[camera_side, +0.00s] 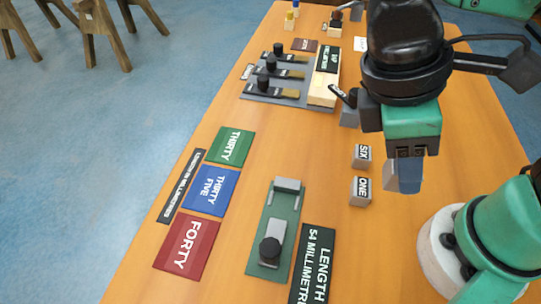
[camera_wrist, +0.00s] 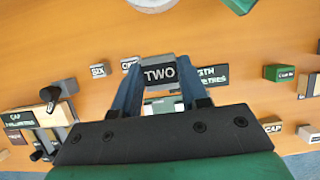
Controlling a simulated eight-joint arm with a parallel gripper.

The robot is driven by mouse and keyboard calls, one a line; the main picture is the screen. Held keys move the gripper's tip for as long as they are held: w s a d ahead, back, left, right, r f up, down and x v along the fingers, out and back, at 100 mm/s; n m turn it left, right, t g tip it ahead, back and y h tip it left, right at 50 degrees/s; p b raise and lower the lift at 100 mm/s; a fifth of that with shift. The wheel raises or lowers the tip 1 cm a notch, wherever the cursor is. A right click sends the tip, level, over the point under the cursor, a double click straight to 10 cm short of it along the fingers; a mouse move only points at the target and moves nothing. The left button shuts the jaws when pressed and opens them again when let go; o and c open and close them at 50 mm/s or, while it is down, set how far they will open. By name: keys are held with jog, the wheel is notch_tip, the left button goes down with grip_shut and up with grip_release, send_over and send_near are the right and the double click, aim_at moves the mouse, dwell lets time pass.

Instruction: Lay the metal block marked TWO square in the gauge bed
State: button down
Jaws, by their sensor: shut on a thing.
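The metal block marked TWO (camera_wrist: 159,73) is held between the two fingers of my gripper (camera_wrist: 158,85), its label facing the wrist camera. In the side view my gripper (camera_side: 405,175) points down above the right part of the table, to the right of the blocks marked SIX (camera_side: 361,152) and ONE (camera_side: 360,190). There I cannot clearly tell the held block from the fingers. The gauge bed (camera_side: 264,228) appears to be the green plate left of my gripper. It carries a grey end block (camera_side: 288,184) and a grey slide (camera_side: 276,236) with a black knob.
A dark placard reading LENGTH 54 MILLIMETRES (camera_side: 318,262) lies right of the green plate. Coloured cards THIRTY (camera_side: 232,146), THIRTY FIVE (camera_side: 211,190) and FORTY (camera_side: 187,246) lie to its left. A grey fixture with black knobs (camera_side: 272,84) stands farther back.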

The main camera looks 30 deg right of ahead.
notch_tip(320, 180, up, 3)
jog(key=shift+r, duration=0.15)
jog(key=shift+w+r, duration=0.2)
jog(key=shift+r, duration=0.05)
jog(key=w+d+f+m+y, duration=0.1)
jog(key=w+d+m, duration=0.25)
jog(key=w, duration=0.35)
jog(key=w+d+f+m+g+y, duration=0.1)
jog(key=w+d+m, duration=0.1)
jog(key=w+d, duration=0.35)
jog(key=w+d+f+m+y, duration=0.1)
jog(key=w+d+m, duration=0.2)
jog(key=w, duration=0.5)
jog(key=s+a+r+n+t+h, duration=0.15)
jog(key=s+a+n, duration=0.3)
jog(key=a, duration=0.45)
jog(key=s+a+r+n+g+h, duration=0.1)
jog(key=s+a+r+n+h, duration=0.2)
jog(key=s+a, duration=0.5)
jog(key=shift+n+t+y, duration=0.25)
jog(key=shift+n+y, duration=0.25)
jog(key=shift+y, duration=0.25)
jog(key=f, duration=0.6)
jog(key=w+a+f, duration=0.1)
jog(key=f, duration=1.2)
jog(key=shift+w+a+f, duration=0.15)
jog(key=shift+w+a, duration=0.15)
jog(key=shift+a, duration=0.1)
